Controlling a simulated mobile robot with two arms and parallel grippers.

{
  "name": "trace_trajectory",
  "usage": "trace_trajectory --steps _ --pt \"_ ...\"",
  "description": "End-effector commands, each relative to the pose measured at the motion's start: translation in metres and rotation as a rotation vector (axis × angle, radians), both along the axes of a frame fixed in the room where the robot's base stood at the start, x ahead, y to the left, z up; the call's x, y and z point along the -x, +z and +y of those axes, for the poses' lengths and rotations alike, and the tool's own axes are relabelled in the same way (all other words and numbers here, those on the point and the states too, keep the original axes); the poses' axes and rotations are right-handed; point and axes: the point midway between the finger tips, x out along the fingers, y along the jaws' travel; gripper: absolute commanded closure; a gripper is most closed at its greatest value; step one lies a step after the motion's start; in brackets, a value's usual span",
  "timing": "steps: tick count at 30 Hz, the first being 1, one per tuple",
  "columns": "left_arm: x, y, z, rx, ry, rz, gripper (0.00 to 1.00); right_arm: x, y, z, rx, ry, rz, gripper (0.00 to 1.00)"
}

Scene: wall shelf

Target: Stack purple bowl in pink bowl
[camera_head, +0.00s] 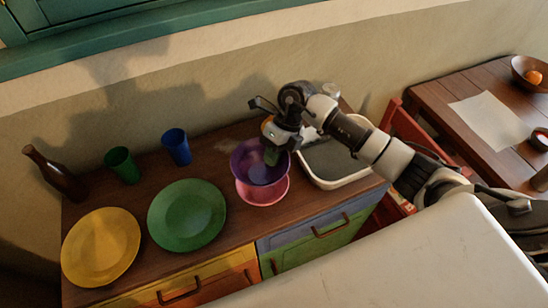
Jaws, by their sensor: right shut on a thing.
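The purple bowl (246,166) is over the pink bowl (264,195), near the middle of the wooden counter. It overlaps the pink bowl's far side and hides most of its inside. I cannot tell whether the purple bowl rests in the pink bowl or hangs just above it. My right gripper (273,153) reaches down at the purple bowl's right side and is shut on it. The fingertips are partly hidden against the bowl. My left gripper is not in view.
A white basin (341,184) stands right of the bowls. A green plate (187,215) and a yellow plate (101,247) lie to the left. Behind them stand a blue cup (177,147), a green cup (122,165) and a brown bottle (57,175). The wall rises close behind.

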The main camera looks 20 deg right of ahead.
Motion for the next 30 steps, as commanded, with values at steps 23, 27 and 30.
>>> trace_trajectory --steps 23,27,30 --pt "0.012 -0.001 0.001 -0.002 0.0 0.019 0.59 0.0 -0.036 -0.001 -0.001 0.0 -0.001 1.0" --pt "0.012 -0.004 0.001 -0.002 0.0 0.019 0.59 0.0 -0.039 -0.001 -0.001 0.0 -0.001 1.0" --pt "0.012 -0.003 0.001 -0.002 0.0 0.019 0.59 0.0 -0.038 -0.001 0.0 0.0 0.001 0.88"
